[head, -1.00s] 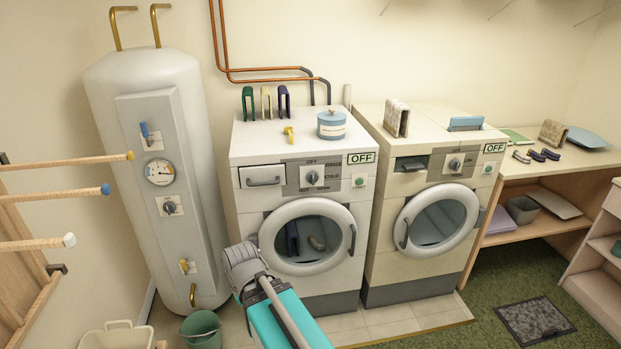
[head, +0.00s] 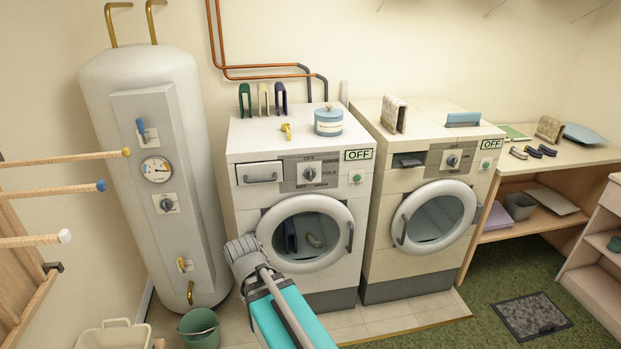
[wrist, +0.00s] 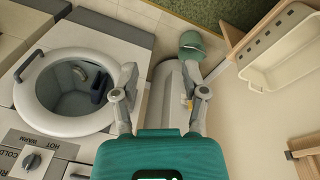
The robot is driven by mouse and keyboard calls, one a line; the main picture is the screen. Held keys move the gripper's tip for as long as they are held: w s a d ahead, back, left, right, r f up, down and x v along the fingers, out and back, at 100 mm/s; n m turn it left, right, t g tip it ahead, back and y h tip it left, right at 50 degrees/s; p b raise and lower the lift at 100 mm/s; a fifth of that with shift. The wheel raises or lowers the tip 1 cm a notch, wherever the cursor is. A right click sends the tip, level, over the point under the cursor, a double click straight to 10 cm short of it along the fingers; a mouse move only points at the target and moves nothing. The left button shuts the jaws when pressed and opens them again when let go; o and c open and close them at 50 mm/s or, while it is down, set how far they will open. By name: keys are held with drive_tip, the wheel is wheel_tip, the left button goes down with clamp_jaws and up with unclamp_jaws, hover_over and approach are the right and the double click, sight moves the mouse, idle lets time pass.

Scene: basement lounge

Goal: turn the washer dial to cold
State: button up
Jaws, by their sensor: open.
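The washer (head: 242,207) is the left of two front-loading machines, with its door shut. Its round grey dial (head: 310,174) sits on a grey panel between a drawer and a green button. OFF is printed above the dial, COLD to its right and HOT at its lower left; I cannot tell exactly where its pointer aims. The dial also shows at the lower left of the wrist view (wrist: 32,161), with HOT, WARM and part of COLD legible. My gripper (head: 240,248) is in front of the washer's lower left, below and left of the dial. In the wrist view its fingers (wrist: 160,62) are apart and empty.
The washer's OFF display (head: 358,154) is lit. A similar machine (head: 432,207) stands to the right. A water heater (head: 150,180) with its own knobs stands left, with a green bucket (head: 199,328) by its foot. Wooden rods (head: 65,158) jut in at the left.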

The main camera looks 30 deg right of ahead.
drive_tip(key=o, duration=0.4)
drive_tip(key=w+d+n+t+h+b, duration=0.2)
drive_tip(key=w+d+h, duration=0.1)
drive_tip(key=w+d, duration=0.4)
drive_tip(key=d, duration=0.2)
drive_tip(key=shift+d+f+n+t, duration=0.2)
drive_tip(key=shift+d+n+t, duration=0.1)
drive_tip(key=shift+t, duration=0.1)
drive_tip(key=n+t+h+b, duration=0.2)
drive_tip(key=n+t+b, duration=0.9)
drive_tip(key=n, duration=1.7)
approach(311, 176)
drive_tip(key=s+t+p, duration=0.1)
drive_tip(key=s+a+f+p, duration=0.1)
drive_tip(key=s, duration=0.1)
drive_tip(key=shift+s+f+t, duration=0.1)
drive_tip(key=shift+f+t, duration=0.1)
drive_tip(key=shift+t, duration=0.2)
drive_tip(key=x, duration=1.3)
drive_tip(key=shift+w+d, duration=0.2)
drive_tip(key=shift+w, duration=0.15)
drive_tip(key=shift+c, duration=0.3)
drive_tip(key=c, duration=1)
